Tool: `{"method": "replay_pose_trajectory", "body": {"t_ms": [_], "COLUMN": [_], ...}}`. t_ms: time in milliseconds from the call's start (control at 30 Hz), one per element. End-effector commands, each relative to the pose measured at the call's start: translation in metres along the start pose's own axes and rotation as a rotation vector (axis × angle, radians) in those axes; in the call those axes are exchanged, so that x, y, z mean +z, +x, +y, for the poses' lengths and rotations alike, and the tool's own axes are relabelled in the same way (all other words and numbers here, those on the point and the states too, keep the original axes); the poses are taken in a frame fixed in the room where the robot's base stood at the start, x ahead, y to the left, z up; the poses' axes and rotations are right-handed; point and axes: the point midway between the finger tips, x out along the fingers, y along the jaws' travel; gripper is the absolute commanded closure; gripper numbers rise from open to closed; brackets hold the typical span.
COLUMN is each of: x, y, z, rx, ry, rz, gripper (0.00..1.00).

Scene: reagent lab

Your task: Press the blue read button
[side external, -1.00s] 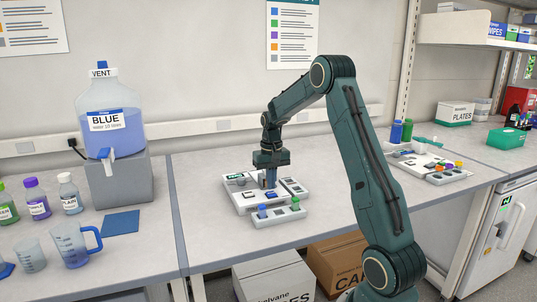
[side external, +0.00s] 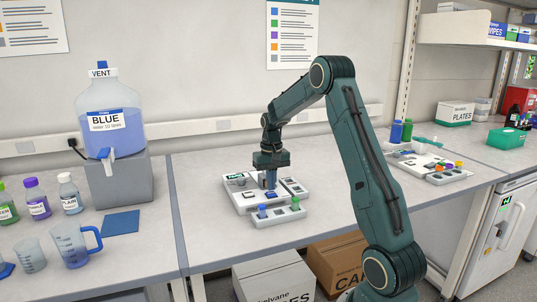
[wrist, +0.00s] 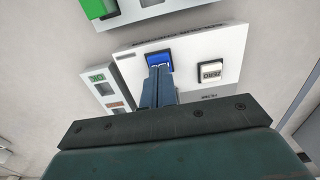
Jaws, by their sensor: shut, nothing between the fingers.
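The blue button (wrist: 158,58) sits on a white panel (wrist: 215,38) in the wrist view, with part of its white lettering showing. My gripper (wrist: 159,72) is shut and empty, its fingertips over the near part of the button. I cannot tell whether they touch it. A white button (wrist: 209,72) with dark lettering lies to the right on the same panel. In the side view my gripper (side external: 270,187) points straight down over the white device (side external: 240,196) on the bench, and the blue button is hidden there.
A small rack (side external: 279,219) with a blue-capped vial (side external: 262,211) and a green-capped vial (side external: 295,203) stands in front of the device. A grey panel (wrist: 108,92) lies to its left in the wrist view.

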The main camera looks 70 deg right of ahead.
Motion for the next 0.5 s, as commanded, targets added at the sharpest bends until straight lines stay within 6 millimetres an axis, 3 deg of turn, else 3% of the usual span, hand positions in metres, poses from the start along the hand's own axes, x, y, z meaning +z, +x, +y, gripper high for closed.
{"method": "replay_pose_trajectory", "body": {"t_ms": [500], "x": [0.0001], "y": [0.0079], "z": [0.0000], "rx": [0.000], "ry": [0.000], "rz": [-0.001], "gripper": [1.00]}}
